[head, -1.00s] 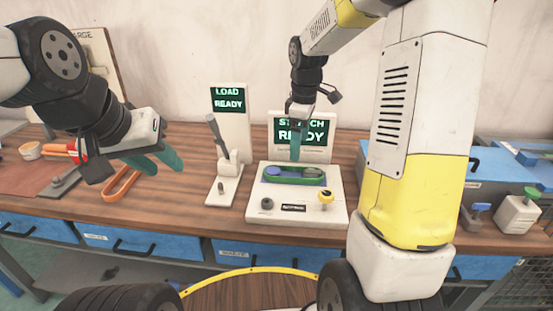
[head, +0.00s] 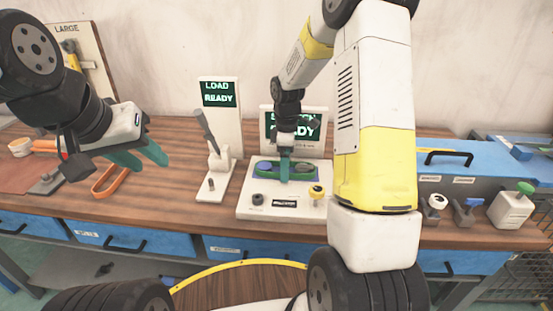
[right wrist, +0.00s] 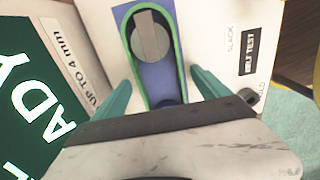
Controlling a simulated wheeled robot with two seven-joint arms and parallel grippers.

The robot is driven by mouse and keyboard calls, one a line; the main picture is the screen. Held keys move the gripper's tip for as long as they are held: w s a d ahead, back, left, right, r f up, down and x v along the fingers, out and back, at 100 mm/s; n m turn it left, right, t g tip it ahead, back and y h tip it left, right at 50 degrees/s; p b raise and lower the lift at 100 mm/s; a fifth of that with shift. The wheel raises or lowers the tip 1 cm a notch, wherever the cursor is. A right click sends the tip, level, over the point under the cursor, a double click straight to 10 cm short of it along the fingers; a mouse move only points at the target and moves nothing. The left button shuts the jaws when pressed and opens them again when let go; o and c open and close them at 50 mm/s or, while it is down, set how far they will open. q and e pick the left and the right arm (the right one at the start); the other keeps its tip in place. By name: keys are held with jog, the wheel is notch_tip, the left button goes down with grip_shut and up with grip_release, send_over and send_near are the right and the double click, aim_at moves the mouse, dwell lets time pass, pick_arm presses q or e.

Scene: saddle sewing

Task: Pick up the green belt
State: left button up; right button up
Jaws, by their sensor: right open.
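The green belt (head: 300,179) lies looped on the blue top of the white tester (head: 248,200). In the right wrist view the belt (right wrist: 129,46) runs as a thin green loop around a grey round pulley (right wrist: 150,38). My right gripper (head: 284,172) is low over the belt. In its wrist view the teal fingers (right wrist: 160,90) are open, one on each side of the belt, apart from it. Whether the tips are down at belt height is hard to tell. My left gripper (head: 140,156) is open and empty above the left of the bench.
A white stand with a grey lever (head: 206,132) and a "LOAD READY" screen (head: 218,94) is left of the tester. The tester's own screen (head: 307,128) stands behind it. An orange loop (head: 108,182) lies at the left. A blue case (head: 465,160) sits at the right.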

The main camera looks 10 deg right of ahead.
jog(key=shift+r, duration=0.1)
jog(key=c, duration=1.7)
